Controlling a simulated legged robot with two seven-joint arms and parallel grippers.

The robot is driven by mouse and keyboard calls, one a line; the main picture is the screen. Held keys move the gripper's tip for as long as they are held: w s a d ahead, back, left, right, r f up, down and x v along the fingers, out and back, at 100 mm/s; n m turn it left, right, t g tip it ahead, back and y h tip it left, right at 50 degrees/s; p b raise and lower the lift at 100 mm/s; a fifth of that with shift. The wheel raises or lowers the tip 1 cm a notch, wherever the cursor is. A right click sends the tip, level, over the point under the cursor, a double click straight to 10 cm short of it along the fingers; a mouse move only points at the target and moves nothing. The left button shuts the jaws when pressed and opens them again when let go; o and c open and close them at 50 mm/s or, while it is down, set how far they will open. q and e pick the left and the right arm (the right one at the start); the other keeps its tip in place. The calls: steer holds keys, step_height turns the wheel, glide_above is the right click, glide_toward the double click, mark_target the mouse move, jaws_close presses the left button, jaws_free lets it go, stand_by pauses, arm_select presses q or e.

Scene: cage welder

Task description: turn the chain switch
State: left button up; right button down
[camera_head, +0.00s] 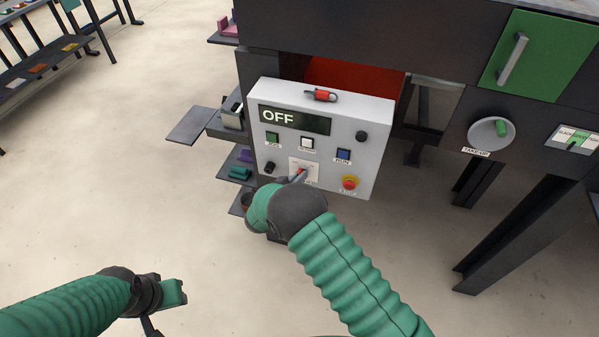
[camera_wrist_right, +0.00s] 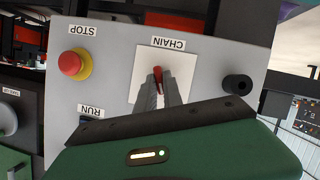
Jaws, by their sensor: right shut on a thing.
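The chain switch (camera_wrist_right: 158,74) is a small red handle on a white plate, with an upside-down CHAIN label above it in the right wrist view. It sits low on the front of a grey control box (camera_head: 375,115); in the head view its red part (camera_head: 300,171) shows just at my fingertips. My right gripper (camera_wrist_right: 160,90) is shut on the red handle, with one finger on each side. The fingers hide part of the handle. My left gripper (camera_head: 168,292) is low at the left, away from the box; its finger opening is unclear.
The box display (camera_head: 295,119) reads OFF. A red and yellow stop button (camera_head: 349,183), black knobs, and green, white and blue (camera_head: 343,155) buttons surround the switch. A dark machine frame stands behind and right. Open floor (camera_head: 120,190) lies left.

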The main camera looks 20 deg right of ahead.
steer(key=shift+a+f+n+h+b, duration=0.1)
steer(key=shift+f+n+h+b, duration=0.1)
steer(key=shift+n+h, duration=0.45)
steer(key=shift+a+f+n+h+b, duration=0.15)
steer(key=shift+n+h, duration=0.2)
steer(key=shift+n, duration=0.6)
steer(key=shift+r, duration=0.15)
steer(key=c, duration=1.8)
jaws_free()
steer(key=o, duration=0.3)
steer(key=shift+w+g, duration=0.2)
steer(key=shift+g, duration=0.1)
steer(key=shift+s+r, duration=0.1)
